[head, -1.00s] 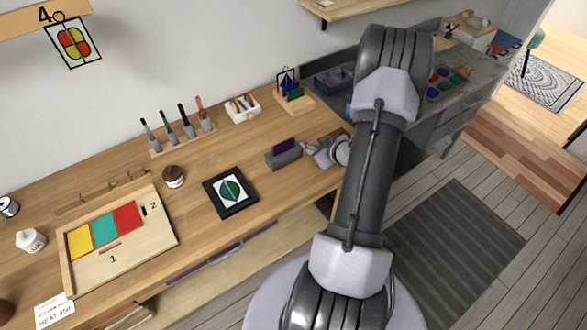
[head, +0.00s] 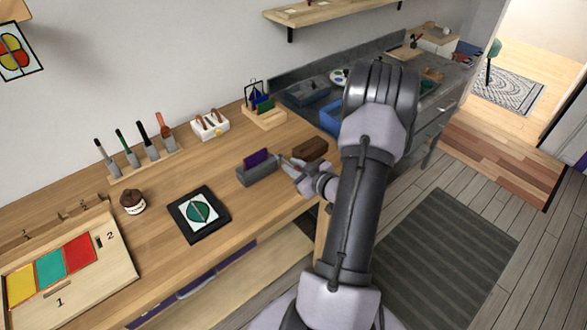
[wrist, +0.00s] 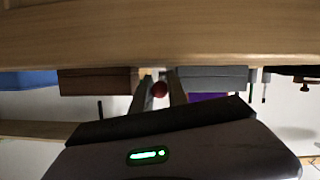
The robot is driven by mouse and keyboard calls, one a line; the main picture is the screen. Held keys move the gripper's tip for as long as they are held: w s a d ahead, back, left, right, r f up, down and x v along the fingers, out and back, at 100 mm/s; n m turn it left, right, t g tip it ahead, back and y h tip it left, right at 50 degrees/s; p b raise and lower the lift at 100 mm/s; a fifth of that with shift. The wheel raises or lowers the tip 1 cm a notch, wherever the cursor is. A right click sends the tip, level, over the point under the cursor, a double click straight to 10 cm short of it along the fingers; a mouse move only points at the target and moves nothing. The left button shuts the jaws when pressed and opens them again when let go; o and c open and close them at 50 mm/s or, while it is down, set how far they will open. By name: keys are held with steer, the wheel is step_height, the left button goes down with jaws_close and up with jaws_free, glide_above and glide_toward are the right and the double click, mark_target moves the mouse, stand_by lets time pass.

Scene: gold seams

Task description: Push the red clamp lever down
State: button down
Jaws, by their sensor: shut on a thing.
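In the wrist view, which looks upside down, the red clamp lever (wrist: 159,89) shows as a round red knob between the two fingers of my gripper (wrist: 160,84). The fingers are shut on it. The grey clamp (wrist: 212,78) is beside the fingers on the right, with a purple piece (wrist: 205,97) in it. In the head view the clamp (head: 257,175) stands on the bench with the purple piece (head: 256,158) upright in its slot. My gripper (head: 289,166) is at the clamp's right end. The lever cannot be made out in the head view.
A brown block (head: 310,148) lies close behind my gripper. A dark framed tile with a leaf (head: 199,213) is left of the clamp. A wooden rack (head: 265,117) and a white holder (head: 210,125) stand at the back. The bench's front edge is near my arm.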

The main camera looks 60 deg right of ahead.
steer(key=shift+r, duration=0.15)
steer(key=c, duration=1.3)
jaws_free()
steer(key=shift+w, duration=0.15)
steer(key=p+v, duration=0.5)
steer(key=v, duration=1.2)
steer(key=shift+s+a, duration=0.1)
steer(key=shift+s, duration=0.15)
